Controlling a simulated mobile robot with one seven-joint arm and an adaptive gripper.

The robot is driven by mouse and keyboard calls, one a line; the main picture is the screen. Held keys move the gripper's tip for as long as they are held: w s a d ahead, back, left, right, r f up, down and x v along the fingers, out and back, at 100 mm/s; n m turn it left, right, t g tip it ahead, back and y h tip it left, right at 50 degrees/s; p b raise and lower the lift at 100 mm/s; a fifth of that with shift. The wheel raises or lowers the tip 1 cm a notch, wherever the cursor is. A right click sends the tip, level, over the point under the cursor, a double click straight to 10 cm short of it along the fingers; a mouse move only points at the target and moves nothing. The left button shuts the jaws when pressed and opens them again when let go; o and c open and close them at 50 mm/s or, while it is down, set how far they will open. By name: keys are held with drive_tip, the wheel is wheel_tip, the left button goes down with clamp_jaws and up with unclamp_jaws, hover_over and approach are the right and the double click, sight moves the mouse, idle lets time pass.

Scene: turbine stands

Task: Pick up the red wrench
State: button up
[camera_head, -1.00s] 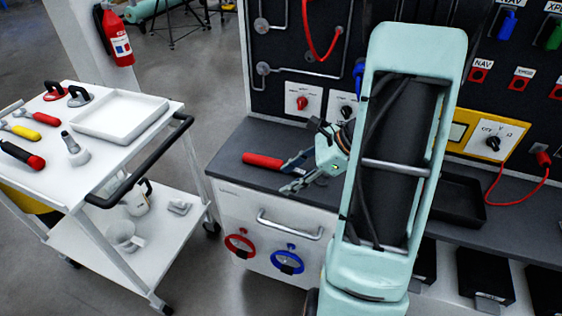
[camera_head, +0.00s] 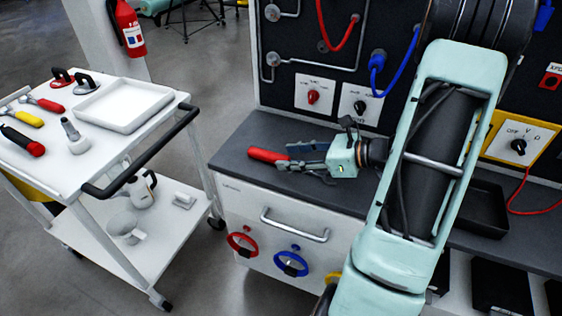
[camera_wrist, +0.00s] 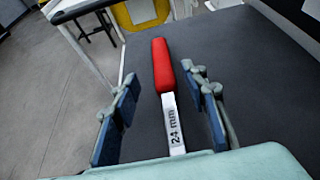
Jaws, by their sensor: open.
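The red wrench lies on the dark grey counter, its red handle (camera_head: 268,155) pointing left toward the counter's left end. In the wrist view the red handle (camera_wrist: 162,65) and a metal shank marked "24 mm" (camera_wrist: 174,125) show; the far end of the shank is hidden below my gripper's body. My gripper (camera_head: 298,160) is low over the counter at the wrench. In the wrist view my gripper (camera_wrist: 163,108) is open, with one blue-padded finger on each side of the shank and clear gaps to both. The fingers do not touch the wrench.
A white cart (camera_head: 185,97) with a tray (camera_head: 123,105) and several tools stands to the left. The panel with knobs and hoses rises behind the counter (camera_head: 240,140). A black tray (camera_head: 482,208) sits on the counter to the right.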

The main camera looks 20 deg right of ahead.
sight(281, 156)
drive_tip(key=b+x, duration=0.1)
drive_tip(key=x, duration=0.4)
drive_tip(key=shift+d+f, duration=0.1)
drive_tip(key=shift+d, duration=0.1)
drive_tip(key=shift+c, duration=0.3)
clamp_jaws()
